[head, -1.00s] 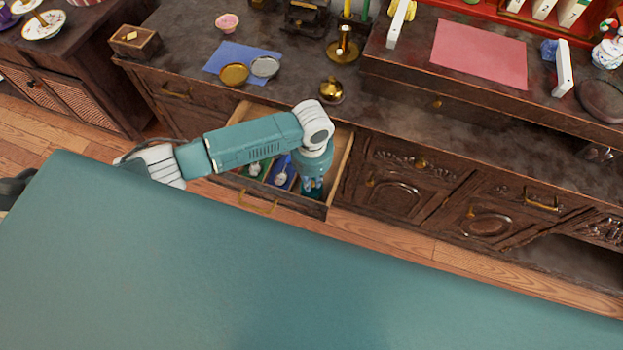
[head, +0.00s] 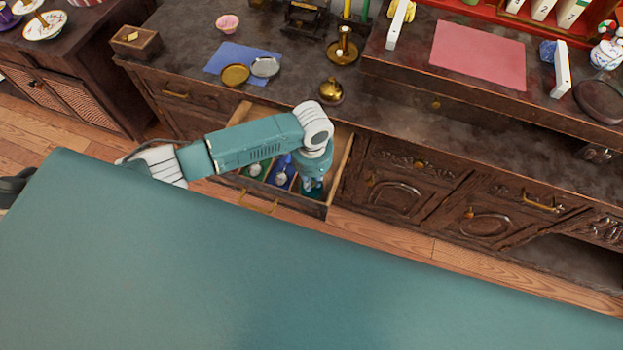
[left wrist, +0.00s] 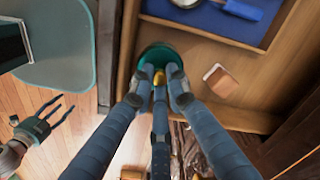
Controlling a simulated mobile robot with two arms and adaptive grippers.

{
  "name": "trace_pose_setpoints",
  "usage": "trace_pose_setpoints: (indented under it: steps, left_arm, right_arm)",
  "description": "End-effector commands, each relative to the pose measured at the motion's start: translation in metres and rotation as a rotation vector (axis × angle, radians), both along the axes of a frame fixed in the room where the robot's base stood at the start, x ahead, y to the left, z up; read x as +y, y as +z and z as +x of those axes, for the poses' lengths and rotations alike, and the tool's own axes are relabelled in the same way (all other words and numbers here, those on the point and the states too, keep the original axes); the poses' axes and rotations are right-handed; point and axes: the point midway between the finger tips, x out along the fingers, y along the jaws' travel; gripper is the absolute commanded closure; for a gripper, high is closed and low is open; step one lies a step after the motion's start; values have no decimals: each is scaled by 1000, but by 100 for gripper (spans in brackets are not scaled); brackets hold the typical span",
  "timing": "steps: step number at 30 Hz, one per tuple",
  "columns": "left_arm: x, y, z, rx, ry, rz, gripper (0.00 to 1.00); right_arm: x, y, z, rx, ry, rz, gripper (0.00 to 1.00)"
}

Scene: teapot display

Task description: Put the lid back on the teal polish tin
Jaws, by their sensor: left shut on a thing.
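My left gripper (left wrist: 159,82) reaches down into the open drawer (head: 327,185), at its right end. It is shut on a round teal piece (left wrist: 157,55), seen at the fingertips in the left wrist view. A small gold part (left wrist: 159,76) shows between the fingers. The fingers hide much of the piece, so I cannot tell for sure whether it is the lid or the tin. In the head view my wrist covers most of it. My right gripper (left wrist: 56,108) shows open and empty at the left of the left wrist view.
The drawer also holds a blue tray (left wrist: 268,30) and a small brown and white block (left wrist: 222,78). On the counter above, a gold dish (head: 234,75) and a silver disc (head: 264,67) lie on a blue cloth (head: 222,55). A brass pot (head: 331,91) stands near the counter's edge.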

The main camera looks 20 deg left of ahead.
Motion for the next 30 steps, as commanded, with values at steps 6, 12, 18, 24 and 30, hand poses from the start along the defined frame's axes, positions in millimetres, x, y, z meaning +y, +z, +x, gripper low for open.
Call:
trace_pose_setpoints:
  steps: [6,12,18,24,30]
  left_arm:
    - [0,0,0,0,0,0,100]
    - [0,1,0,0,0,0,100]
    - [0,1,0,1,0,1,100]
    - [0,0,0,0,0,0,100]
    - [0,0,0,0,0,0,100]
  right_arm:
    - [0,0,0,0,0,0,47]
    - [0,4,0,0,0,0,47]
    - [0,8,0,0,0,0,47]
    - [-1,8,0,0,0,-1,47]
    - [-1,8,0,0,1,-2,47]
